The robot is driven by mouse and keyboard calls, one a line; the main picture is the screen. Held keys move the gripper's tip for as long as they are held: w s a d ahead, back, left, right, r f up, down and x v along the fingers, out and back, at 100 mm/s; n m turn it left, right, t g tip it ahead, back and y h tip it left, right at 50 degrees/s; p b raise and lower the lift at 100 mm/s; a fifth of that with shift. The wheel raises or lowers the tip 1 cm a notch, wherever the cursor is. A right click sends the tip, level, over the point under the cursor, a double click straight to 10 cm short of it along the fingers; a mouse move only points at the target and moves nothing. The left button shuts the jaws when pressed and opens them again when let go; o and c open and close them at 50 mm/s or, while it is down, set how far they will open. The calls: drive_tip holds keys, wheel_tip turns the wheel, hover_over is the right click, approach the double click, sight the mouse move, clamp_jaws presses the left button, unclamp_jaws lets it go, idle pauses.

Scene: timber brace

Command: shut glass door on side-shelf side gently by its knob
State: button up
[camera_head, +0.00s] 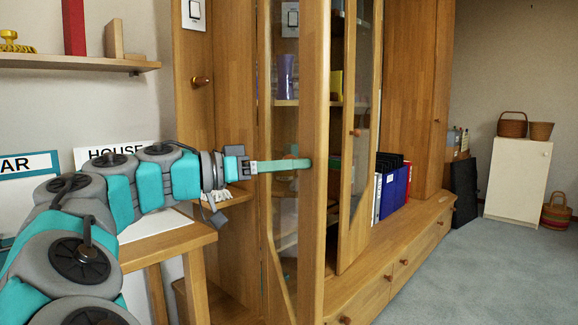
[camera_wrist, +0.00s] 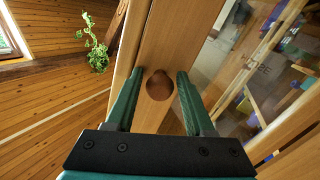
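The glass door on the side-shelf side (camera_head: 316,95) stands open, swung out from the wooden cabinet. My gripper (camera_head: 307,164) reaches it from the left, with its green fingers at the door's wooden frame. In the wrist view, the door's round brown knob (camera_wrist: 158,85) sits between the two fingers of my gripper (camera_wrist: 157,77). The fingers are apart, with a visible gap on each side of the knob. I cannot make out this knob in the head view. The other glass door (camera_head: 357,205) also stands open, with its own small knob (camera_head: 356,132).
Blue binders (camera_head: 394,190) stand on the cabinet's lower ledge, right of the other door. A wooden side table (camera_head: 170,245) is below my arm, and a wall shelf (camera_head: 80,63) is at upper left. Grey carpet (camera_head: 500,270) is clear at right.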

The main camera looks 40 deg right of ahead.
clamp_jaws()
idle(1.3)
